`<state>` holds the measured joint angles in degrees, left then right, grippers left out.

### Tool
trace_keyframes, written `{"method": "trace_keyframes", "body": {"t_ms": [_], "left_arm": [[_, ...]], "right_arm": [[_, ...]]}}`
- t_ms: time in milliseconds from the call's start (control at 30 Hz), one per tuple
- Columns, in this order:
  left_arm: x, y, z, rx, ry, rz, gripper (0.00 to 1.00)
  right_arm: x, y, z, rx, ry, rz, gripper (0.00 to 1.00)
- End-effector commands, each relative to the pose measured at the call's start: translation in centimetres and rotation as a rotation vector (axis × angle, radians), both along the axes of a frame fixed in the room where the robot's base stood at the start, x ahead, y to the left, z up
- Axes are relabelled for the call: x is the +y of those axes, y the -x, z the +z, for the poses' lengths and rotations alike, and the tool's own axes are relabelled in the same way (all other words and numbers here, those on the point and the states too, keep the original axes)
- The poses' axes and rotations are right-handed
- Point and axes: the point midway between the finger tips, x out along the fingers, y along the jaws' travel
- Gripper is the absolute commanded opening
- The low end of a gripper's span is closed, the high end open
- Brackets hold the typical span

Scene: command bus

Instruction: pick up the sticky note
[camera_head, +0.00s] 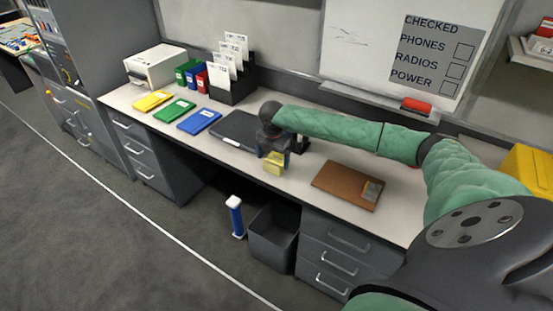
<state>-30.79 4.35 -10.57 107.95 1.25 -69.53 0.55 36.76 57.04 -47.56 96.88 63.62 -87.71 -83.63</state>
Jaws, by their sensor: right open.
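A small yellow sticky note (273,164) shows at the front edge of the desk, right under my right gripper (274,154). My right arm reaches in from the right, across the desk, in green sleeving. The right gripper is open, with its dark fingers just above and around the upper part of the note. Part of the note is hidden by the fingers, and I cannot tell whether they touch it. My left gripper is not in view.
The white desk (290,182) holds a dark flat case (238,132) left of the gripper and a brown clipboard (347,186) to the right. Yellow, green and blue folders (199,121) lie further left. A bin (273,236) and a blue-white cylinder (235,216) stand below.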

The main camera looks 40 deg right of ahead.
Motion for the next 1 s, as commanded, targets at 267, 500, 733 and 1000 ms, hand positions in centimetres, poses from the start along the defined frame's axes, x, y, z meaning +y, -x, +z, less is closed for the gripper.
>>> {"method": "trace_keyframes", "body": {"t_ms": [267, 500, 733, 1000], "left_arm": [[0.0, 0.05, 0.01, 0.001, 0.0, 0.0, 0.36], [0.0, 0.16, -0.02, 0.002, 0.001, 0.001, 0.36], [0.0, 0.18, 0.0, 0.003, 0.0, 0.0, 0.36], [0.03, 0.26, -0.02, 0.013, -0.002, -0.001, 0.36]], "right_arm": [[-0.02, 0.0, 0.01, 0.0, 0.0, 0.0, 0.63], [-0.02, 0.0, 0.02, 0.0, 0.0, 0.0, 0.45], [-0.03, 0.0, 0.03, 0.0, 0.0, 0.0, 0.44], [-0.07, -0.03, 0.63, 0.0, 0.001, -0.001, 0.44]]}}
